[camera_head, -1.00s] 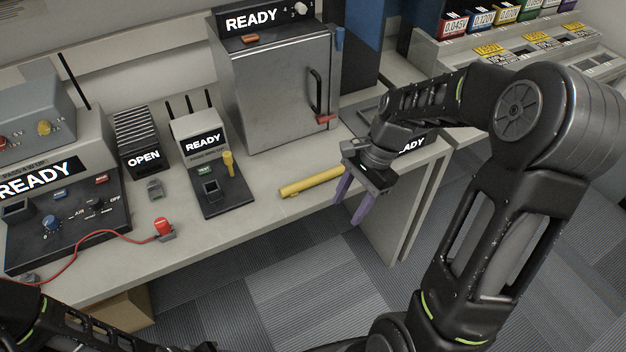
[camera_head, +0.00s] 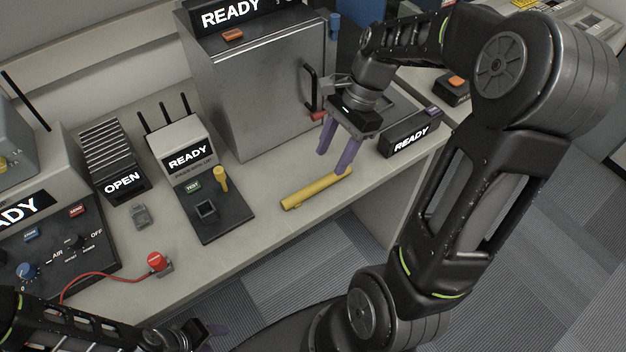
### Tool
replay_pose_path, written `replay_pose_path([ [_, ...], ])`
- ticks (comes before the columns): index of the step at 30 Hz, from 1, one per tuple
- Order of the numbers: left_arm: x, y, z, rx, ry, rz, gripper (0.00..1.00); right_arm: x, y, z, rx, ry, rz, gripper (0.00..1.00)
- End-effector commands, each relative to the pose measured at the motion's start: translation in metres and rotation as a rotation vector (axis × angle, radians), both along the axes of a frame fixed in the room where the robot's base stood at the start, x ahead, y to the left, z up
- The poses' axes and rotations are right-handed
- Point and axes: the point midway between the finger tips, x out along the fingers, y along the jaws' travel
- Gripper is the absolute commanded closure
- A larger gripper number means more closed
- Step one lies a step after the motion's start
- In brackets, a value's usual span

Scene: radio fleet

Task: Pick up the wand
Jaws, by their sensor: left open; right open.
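The yellow wand (camera_head: 304,195) lies flat on the pale bench top, close to its front edge, to the right of the READY tester. My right gripper (camera_head: 332,164) has its purple fingers spread and empty. The fingers point down over the wand's right end and overlap it slightly in the picture; I cannot tell whether they touch it. My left gripper (camera_head: 214,330) is low at the bottom edge, in front of the bench, with only part of its purple fingers showing. It is open, and no held object shows.
A grey cabinet (camera_head: 255,95) with a black handle stands behind the wand. The READY tester (camera_head: 203,205) with a yellow peg is to its left. A READY box (camera_head: 410,140) stands right of my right gripper. A red plug (camera_head: 156,262) with a red cable lies front left.

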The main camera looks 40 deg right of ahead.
Motion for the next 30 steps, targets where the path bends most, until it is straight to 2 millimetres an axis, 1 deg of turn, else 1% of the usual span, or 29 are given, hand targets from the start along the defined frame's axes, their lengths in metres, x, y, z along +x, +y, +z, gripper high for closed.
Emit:
replay_pose_path([
  [4,0.000,0.000,0.000,0.000,0.000,0.000,0.51,0.000,0.001,-0.003,0.000,0.001,0.000,0.51],
  [9,0.000,0.000,0.000,0.000,0.000,0.000,0.51,0.000,0.008,-0.018,0.001,0.002,0.002,0.51],
  [12,0.000,0.000,0.000,0.000,-0.001,0.000,0.51,0.000,0.010,-0.024,0.000,0.001,0.001,0.51],
  [22,0.000,0.000,0.001,0.000,-0.001,0.000,0.51,0.000,0.012,-0.027,0.001,0.001,0.002,0.51],
  [26,0.000,0.000,0.003,0.000,-0.001,0.000,0.51,0.000,0.018,-0.038,0.001,0.003,0.001,0.51],
  [30,0.000,0.000,0.004,0.000,0.000,0.000,0.51,0.001,0.028,-0.058,0.002,0.003,0.001,0.51],
])
